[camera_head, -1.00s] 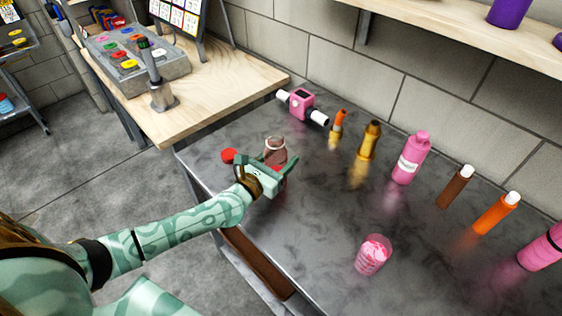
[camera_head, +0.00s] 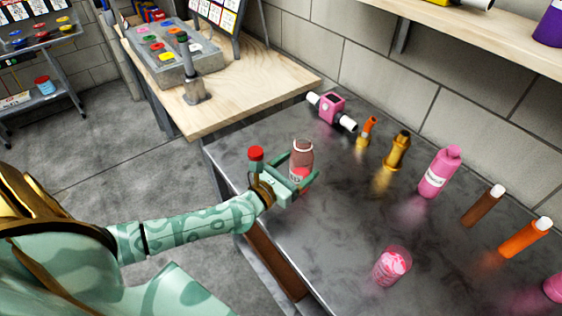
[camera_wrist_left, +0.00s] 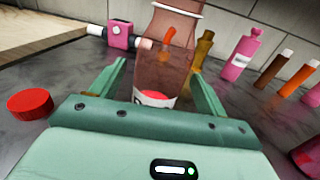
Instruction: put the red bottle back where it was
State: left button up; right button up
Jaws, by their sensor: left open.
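A see-through reddish-brown bottle (camera_head: 302,157) with a red and white patch low on its side is upright at the near left part of the dark worktop. It also shows in the left wrist view (camera_wrist_left: 166,55), where its top is cut off. My left gripper (camera_head: 302,176) is open, with one finger on either side of the bottle's lower part. In the left wrist view, the left finger shows a gap to the bottle; I cannot tell if the right finger touches it. A red cap (camera_wrist_left: 30,103) lies on the worktop left of the gripper.
Pink device (camera_head: 331,107), gold bottle (camera_head: 397,151), pink bottle (camera_head: 438,174), brown bottle (camera_head: 482,207) and orange bottle (camera_head: 524,238) stand towards the wall. The dark worktop (camera_head: 345,215) is bare between the gripper and cup.

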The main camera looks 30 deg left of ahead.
pick_arm(q)
jog(key=s, duration=0.2)
jog(key=s+a, duration=0.1)
jog(key=s, duration=0.5)
jog(key=shift+s+a, duration=0.2)
jog(key=shift+a, duration=0.05)
